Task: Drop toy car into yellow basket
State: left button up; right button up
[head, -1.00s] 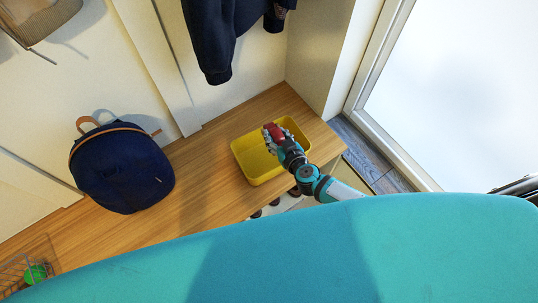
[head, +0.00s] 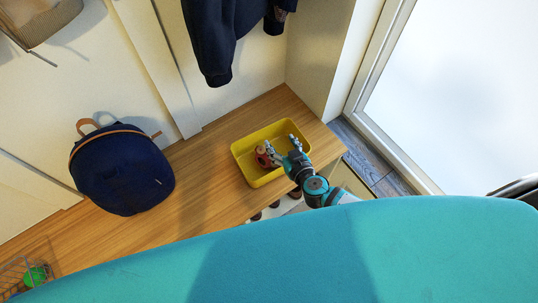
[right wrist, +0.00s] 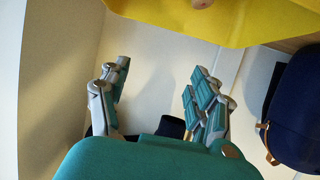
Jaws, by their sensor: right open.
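The yellow basket (head: 257,181) stands on the wooden bench, near its right end. The red toy car (head: 262,157) is within the basket's outline at its left part, close beside one finger of my right gripper; whether it rests on the basket's floor is hard to tell. My right gripper (head: 280,143) is over the basket with its fingers spread and nothing between them. In the right wrist view the open fingers (right wrist: 155,85) are empty, and the yellow basket (right wrist: 180,22) fills the top edge. My left gripper is not in view.
A dark blue backpack (head: 122,170) leans on the wall at the left of the bench (head: 205,165). A wire basket with a green thing (head: 36,275) is at lower left. A dark jacket (head: 232,35) hangs above. Shoes (head: 272,205) show below the bench. A side wall stands right of the basket.

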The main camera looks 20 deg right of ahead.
jog(key=v, duration=0.8)
jog(key=s+d+f+n+g+p, duration=0.1)
jog(key=s+d+f+g, duration=0.15)
jog(key=f, duration=0.65)
jog(key=s+d+f+n+g, duration=0.15)
jog(key=s+f, duration=0.25)
jog(key=f, duration=0.6)
jog(key=s+d+f+m+g+h, duration=0.1)
jog(key=s+f+g, duration=0.3)
jog(key=s, duration=0.9)
jog(key=s+d+f+m+g+h, duration=0.1)
jog(key=s+f+g, duration=0.3)
jog(key=s+f, duration=0.5)
jog(key=s+d, duration=0.1)
jog(key=s, duration=0.2)
jog(key=shift+s+f, duration=0.3)
jog(key=shift+s, duration=0.1)
